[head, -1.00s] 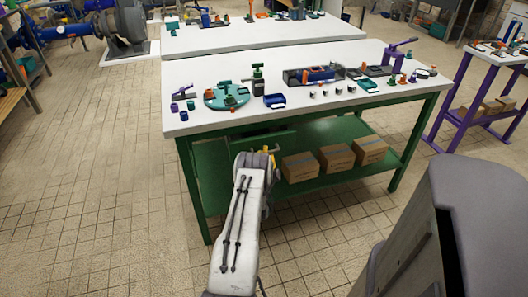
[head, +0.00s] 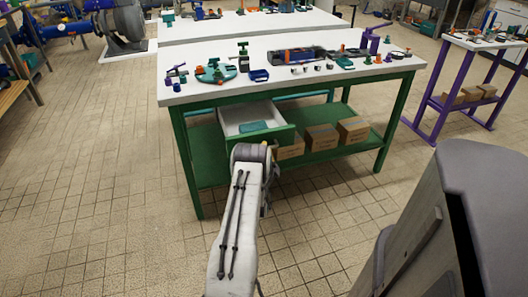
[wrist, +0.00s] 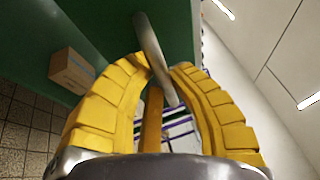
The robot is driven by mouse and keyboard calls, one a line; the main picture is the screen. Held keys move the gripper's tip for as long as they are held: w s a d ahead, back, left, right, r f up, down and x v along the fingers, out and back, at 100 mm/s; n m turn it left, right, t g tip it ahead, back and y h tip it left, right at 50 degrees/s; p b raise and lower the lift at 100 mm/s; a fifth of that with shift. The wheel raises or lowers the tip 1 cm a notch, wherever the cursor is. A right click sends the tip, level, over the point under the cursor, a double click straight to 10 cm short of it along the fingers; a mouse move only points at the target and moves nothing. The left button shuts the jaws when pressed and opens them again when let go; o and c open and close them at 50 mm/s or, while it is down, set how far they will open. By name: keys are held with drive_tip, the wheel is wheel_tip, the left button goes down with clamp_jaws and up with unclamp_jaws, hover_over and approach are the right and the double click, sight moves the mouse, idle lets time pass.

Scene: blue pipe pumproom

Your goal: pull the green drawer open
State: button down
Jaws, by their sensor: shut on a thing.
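The green drawer (head: 264,141) stands partly open under the white-topped workbench, with its pale inside and a teal item (head: 253,127) in it showing in the head view. In the wrist view the green drawer front (wrist: 188,30) carries a grey bar handle (wrist: 155,58). My gripper (wrist: 165,72) has its yellow fingers shut on the handle, one on each side of it. In the head view my own arm hides the gripper and the handle.
The white workbench top (head: 215,95) holds several small tools and parts. Cardboard boxes (head: 321,138) sit on the green lower shelf (head: 208,165) to the right of the drawer. A purple stand (head: 440,118) is at the right. The tiled floor (head: 100,190) at the left is clear.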

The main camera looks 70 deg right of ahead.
drive_tip(key=shift+w+a, duration=0.1)
drive_tip(key=shift+w, duration=0.05)
drive_tip(key=c, duration=1.5)
unclamp_jaws()
drive_tip(key=o, duration=0.4)
drive_tip(key=shift+a, duration=0.1)
drive_tip(key=shift+v, duration=3.65)
